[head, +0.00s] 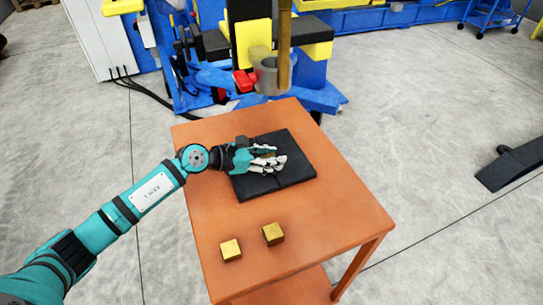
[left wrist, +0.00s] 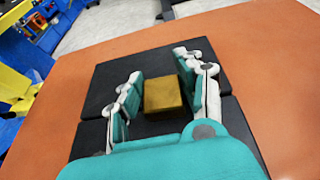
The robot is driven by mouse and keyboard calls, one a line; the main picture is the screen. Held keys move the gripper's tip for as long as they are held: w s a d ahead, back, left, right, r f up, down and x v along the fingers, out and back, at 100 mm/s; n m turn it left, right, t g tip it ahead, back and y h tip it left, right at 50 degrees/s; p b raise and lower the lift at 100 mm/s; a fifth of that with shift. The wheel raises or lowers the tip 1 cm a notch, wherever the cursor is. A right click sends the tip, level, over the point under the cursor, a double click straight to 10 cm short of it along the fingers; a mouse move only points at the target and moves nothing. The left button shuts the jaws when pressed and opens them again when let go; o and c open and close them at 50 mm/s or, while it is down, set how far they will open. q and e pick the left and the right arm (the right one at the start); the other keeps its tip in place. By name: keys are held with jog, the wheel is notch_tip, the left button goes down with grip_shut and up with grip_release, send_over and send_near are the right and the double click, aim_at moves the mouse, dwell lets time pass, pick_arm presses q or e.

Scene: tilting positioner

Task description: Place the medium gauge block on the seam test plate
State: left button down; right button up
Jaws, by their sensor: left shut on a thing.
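The seam test plate (head: 246,187) is a black slab in two halves with a seam between them, on the orange table; it also fills the middle of the left wrist view (left wrist: 115,72). My left gripper (head: 268,158) is over the plate, shut on a gold gauge block (left wrist: 162,94) between its fingers. In the head view the fingers mostly hide this block. Whether it touches the plate cannot be told. Two other gold blocks, one on the left (head: 231,250) and one on the right (head: 273,234), stand on the table's near part. My right gripper is not in view.
The orange table (head: 335,215) is clear to the right of the plate. Behind it stands a blue and yellow machine (head: 325,95) with a grey cylinder (head: 267,76) close to the table's far edge. A dark ramp-like piece (head: 512,165) lies on the floor at right.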

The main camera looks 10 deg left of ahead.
pick_arm(q)
jog(key=c, duration=0.8)
grip_release()
jog(key=shift+c, duration=0.2)
jog(key=shift+r, duration=0.1)
jog(key=b+v, duration=0.2)
jog(key=v, duration=0.9)
jog(key=shift+a, duration=0.1)
jog(key=shift+s+a+r, duration=0.25)
jog(key=shift+s+a, duration=0.05)
jog(key=shift+s, duration=0.05)
